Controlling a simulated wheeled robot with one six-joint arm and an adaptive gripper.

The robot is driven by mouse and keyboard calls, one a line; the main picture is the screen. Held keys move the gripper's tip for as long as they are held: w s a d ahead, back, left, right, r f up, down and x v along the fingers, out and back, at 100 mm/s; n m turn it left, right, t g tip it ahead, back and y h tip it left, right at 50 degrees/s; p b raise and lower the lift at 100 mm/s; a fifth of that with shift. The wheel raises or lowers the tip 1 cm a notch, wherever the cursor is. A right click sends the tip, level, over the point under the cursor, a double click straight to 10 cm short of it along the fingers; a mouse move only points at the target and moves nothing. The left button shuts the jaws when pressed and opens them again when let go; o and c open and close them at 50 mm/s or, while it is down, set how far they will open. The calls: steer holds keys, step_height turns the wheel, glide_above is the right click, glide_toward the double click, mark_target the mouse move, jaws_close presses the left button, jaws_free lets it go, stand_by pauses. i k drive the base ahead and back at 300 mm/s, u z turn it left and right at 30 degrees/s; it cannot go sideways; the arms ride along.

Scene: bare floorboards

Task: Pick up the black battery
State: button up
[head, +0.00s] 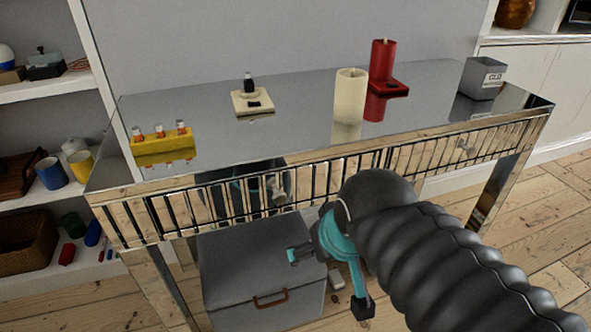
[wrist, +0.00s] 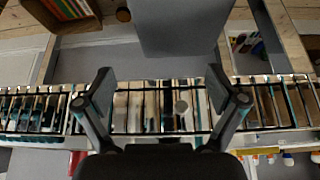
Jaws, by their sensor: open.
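A small dark upright piece (head: 249,82), which looks like the black battery, stands on a cream square block (head: 253,103) on the mirrored table top. A darker patch shows on the block's front. My gripper (head: 330,280) is in front of the table, below its top and well away from the dark piece. In the wrist view, my gripper (wrist: 160,80) is open and empty, its fingers spread before the table's slatted front. I cannot make out the black battery in the wrist view.
The mirrored table (head: 300,85) also bears a yellow holder (head: 163,143) with several small cylinders, a cream candle (head: 350,97), a red candle (head: 382,62) and a labelled grey bin (head: 483,78). A grey lidded box (head: 255,265) stands below. Shelves flank the left.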

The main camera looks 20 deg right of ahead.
mark_target(247, 75)
steer(key=u, duration=0.2)
steer(key=i, duration=0.45)
steer(key=z, duration=0.15)
steer(key=k, duration=1)
steer(key=z, duration=1.35)
steer(key=i, duration=1.1)
steer(key=u, duration=3)
